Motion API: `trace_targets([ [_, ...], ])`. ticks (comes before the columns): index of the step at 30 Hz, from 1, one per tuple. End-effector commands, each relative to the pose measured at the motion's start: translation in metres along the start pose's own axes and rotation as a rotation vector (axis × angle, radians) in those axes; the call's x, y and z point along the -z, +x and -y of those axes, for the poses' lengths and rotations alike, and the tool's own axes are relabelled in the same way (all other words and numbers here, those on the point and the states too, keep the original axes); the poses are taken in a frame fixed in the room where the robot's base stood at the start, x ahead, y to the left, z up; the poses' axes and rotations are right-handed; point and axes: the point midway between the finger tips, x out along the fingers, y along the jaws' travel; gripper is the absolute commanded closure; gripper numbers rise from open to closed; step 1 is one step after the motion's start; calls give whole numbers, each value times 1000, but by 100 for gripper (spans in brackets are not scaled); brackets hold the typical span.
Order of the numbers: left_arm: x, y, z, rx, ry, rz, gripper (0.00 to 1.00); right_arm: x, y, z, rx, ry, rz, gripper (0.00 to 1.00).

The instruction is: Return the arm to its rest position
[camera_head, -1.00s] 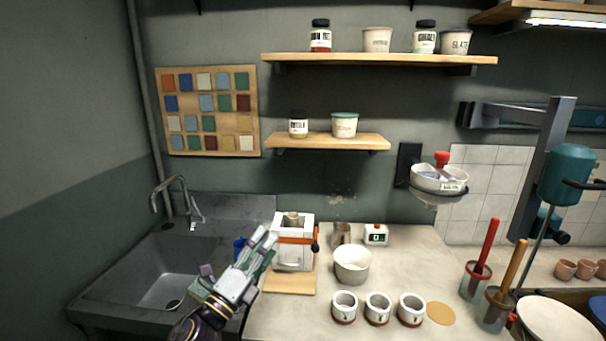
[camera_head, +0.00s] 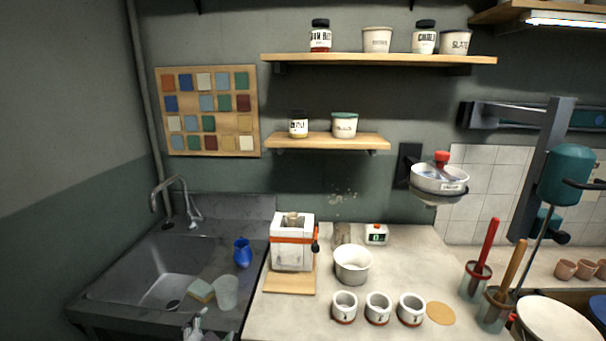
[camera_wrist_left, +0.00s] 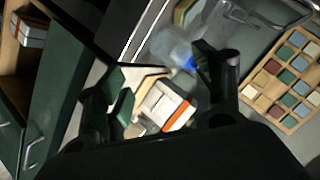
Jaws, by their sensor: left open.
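My right gripper is not in view.
On the counter are a bowl (camera_head: 352,265), several small white pots (camera_head: 378,308) and a timer (camera_head: 376,234). Shelves (camera_head: 325,141) hang above.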

Motion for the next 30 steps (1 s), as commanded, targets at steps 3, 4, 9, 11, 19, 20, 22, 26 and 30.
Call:
trace_targets([
  [3,-32,-11,-21,-84,-109,115,32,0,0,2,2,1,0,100],
  [4,-40,-14,-27,-106,-135,145,32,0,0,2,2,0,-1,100],
  [9,-80,-38,-59,-221,-274,313,32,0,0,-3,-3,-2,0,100],
  [11,-91,-46,-69,-254,-314,364,32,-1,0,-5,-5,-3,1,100],
  [19,-121,-77,-98,-355,-427,521,32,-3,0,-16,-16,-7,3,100],
  [20,-123,-80,-100,-363,-435,534,32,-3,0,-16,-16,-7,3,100],
  [22,-128,-86,-105,-381,-454,563,32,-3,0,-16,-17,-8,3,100],
  [26,-136,-98,-113,-412,-486,614,32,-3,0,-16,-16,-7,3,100],
  [30,-144,-105,-122,-437,-510,656,32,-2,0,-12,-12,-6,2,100],
])
